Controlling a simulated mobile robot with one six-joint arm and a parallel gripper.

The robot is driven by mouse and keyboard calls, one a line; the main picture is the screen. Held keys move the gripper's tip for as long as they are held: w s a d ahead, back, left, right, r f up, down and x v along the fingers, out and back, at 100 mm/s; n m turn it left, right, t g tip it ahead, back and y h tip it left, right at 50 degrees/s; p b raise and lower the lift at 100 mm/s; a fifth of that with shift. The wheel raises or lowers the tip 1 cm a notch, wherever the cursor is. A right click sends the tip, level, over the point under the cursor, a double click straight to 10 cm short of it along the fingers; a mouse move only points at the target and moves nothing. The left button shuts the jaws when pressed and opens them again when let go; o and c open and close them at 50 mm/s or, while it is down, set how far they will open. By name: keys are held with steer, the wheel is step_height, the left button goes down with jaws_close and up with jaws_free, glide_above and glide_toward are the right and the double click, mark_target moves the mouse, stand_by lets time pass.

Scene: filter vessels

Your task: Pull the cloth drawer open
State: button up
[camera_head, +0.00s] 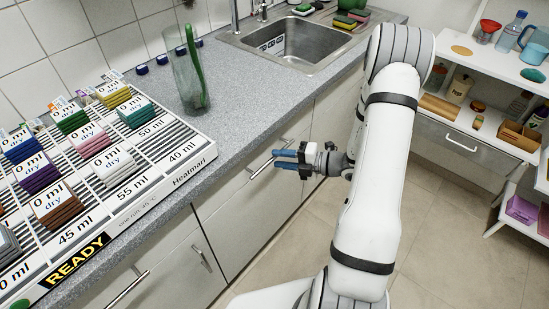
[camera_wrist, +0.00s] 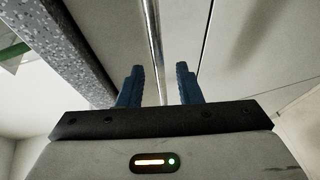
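A light grey drawer front (camera_head: 236,187) sits under the counter edge, with a metal bar handle (camera_head: 262,166) across it. I see no label naming it as the cloth drawer. My gripper (camera_head: 284,160) is at this handle, its blue fingers pointing at the drawer front. In the wrist view the handle (camera_wrist: 153,45) runs between the two fingers of my gripper (camera_wrist: 159,85), with a gap visible on each side. The fingers are apart and not closed on the bar. The drawer looks shut, and its inside is hidden.
The grey counter (camera_head: 235,110) carries a heat mat (camera_head: 150,175) with stacks of coloured cloths, a glass vessel (camera_head: 188,85) and a sink (camera_head: 295,45). More cabinet handles (camera_head: 127,288) are at lower left. A white shelf unit (camera_head: 455,125) with a drawer stands right. The floor between is clear.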

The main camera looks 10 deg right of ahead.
steer(key=shift+x, duration=1.4)
steer(key=shift+c, duration=0.4)
jaws_close()
